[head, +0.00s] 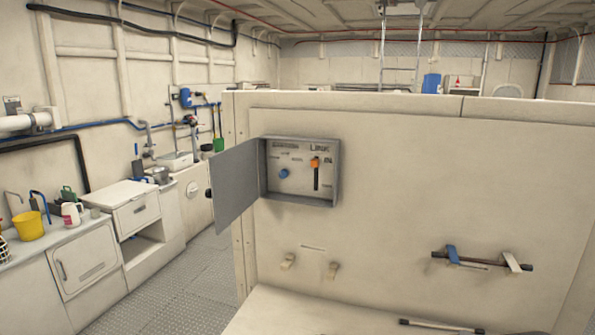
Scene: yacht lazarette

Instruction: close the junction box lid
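The junction box (335,187) is a grey metal box fixed to the cream partition panel near the middle of the head view. Its grey lid (234,187) is hinged on the left side and stands wide open, swung out to the left. Inside the box are a blue knob (283,174), an orange-topped lever (315,163) in a dark slot, and lettering that includes "LINK" and "IN". My gripper is not in view.
A dark bar (482,262) with blue and white clips is at right. A rod (440,326) lies on the ledge below. Counters with a yellow bucket (28,225) line the left wall. Metal floor (190,290) lies between.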

